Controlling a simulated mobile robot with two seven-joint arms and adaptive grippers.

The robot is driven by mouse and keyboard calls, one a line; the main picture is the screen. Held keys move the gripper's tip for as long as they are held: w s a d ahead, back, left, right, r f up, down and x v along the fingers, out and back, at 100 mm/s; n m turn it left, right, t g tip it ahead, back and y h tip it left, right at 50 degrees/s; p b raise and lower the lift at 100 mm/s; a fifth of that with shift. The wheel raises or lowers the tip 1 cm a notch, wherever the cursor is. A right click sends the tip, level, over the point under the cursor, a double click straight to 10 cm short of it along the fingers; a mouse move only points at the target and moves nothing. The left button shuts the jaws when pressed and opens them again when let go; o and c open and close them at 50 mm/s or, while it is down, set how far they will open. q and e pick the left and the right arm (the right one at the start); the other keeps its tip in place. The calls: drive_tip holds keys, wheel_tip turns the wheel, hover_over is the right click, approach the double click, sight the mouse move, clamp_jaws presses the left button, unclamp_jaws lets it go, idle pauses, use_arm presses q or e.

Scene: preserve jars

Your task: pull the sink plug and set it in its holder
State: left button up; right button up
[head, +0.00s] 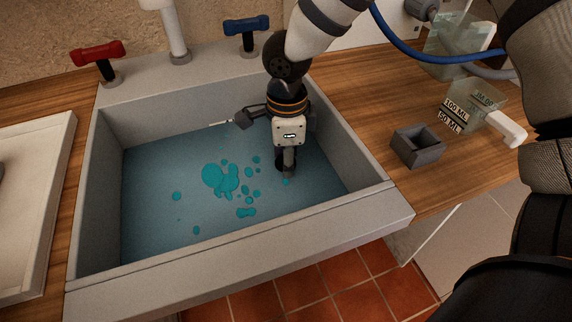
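The sink (365,200) is filled with bluish water (150,200), with teal patches (226,180) in the middle. I cannot make out the plug; the water, patches or my gripper may hide it. My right gripper (287,165) is low over the right part of the sink, its lower end at or in the water. Whether its fingers are open or shut is unclear, and I see nothing held. A small dark grey square open box (417,147), possibly the plug holder, stands on the wooden counter right of the sink. My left gripper is out of view.
A red-handled tap (97,55), a spout (172,35) and a blue-handled tap (246,28) line the sink's back. Clear measuring jugs (472,108) and a blue hose (430,52) are at the right. A pale tray (40,200) lies left.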

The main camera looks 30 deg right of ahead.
wheel_tip(320, 180, up, 4)
drive_tip(key=shift+w+f+p, duration=0.1)
drive_tip(key=shift+f+p, duration=0.05)
drive_tip(key=shift+p, duration=0.15)
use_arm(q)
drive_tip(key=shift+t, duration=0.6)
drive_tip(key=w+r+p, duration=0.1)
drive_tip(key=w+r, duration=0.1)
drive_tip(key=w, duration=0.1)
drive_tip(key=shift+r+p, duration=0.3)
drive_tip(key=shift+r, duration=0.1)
use_arm(e)
drive_tip(key=s+a+r, duration=0.7)
drive_tip(key=a+r, duration=0.2)
drive_tip(key=a, duration=0.3)
drive_tip(key=shift+s+r, duration=0.15)
drive_tip(key=shift+s, duration=0.15)
